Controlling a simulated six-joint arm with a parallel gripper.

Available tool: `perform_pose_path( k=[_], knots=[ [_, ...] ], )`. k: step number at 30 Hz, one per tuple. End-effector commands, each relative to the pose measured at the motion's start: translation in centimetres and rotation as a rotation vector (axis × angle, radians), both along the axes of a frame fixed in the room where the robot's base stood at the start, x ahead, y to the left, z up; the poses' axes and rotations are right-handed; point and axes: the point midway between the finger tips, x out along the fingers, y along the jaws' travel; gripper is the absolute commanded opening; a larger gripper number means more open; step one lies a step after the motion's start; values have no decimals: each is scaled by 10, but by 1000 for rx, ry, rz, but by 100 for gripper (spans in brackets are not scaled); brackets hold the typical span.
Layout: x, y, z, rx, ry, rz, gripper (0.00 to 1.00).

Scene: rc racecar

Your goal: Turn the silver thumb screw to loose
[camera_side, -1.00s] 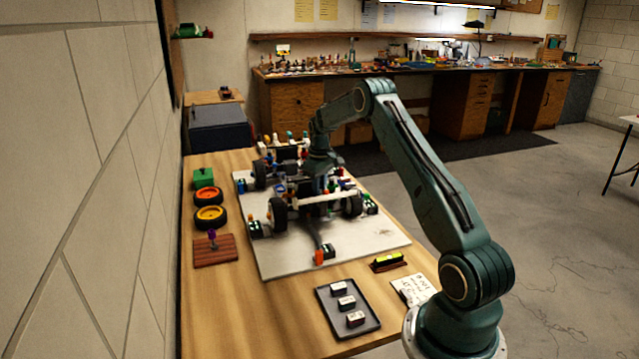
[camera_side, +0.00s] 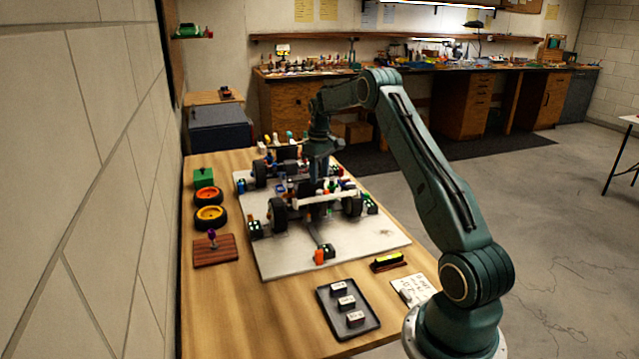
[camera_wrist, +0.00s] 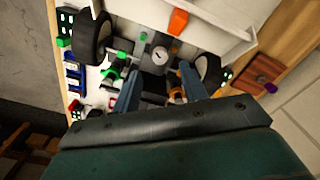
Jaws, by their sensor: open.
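The RC racecar (camera_side: 318,199) stands on a white board (camera_side: 285,262) on the wooden table, its black wheels showing. My gripper (camera_side: 319,176) is above the middle of the car, pointing down. In the wrist view its two blue-grey fingers (camera_wrist: 158,72) are apart, with nothing held between them. A round silver disc (camera_wrist: 160,55) with a dark mark on top shows just beyond the fingertips; it looks like the silver thumb screw, but I cannot be sure. Its turn position is too small to read. The side view does not show the screw clearly.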

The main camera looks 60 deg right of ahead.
Motion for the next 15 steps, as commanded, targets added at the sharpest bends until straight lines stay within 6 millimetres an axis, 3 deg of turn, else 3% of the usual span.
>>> perform_pose_path(
  k=[9,15],
  knots=[
    [0,0,55,-2,-3,0,43],
    [0,0,76,-1,-1,0,43]
  ],
)
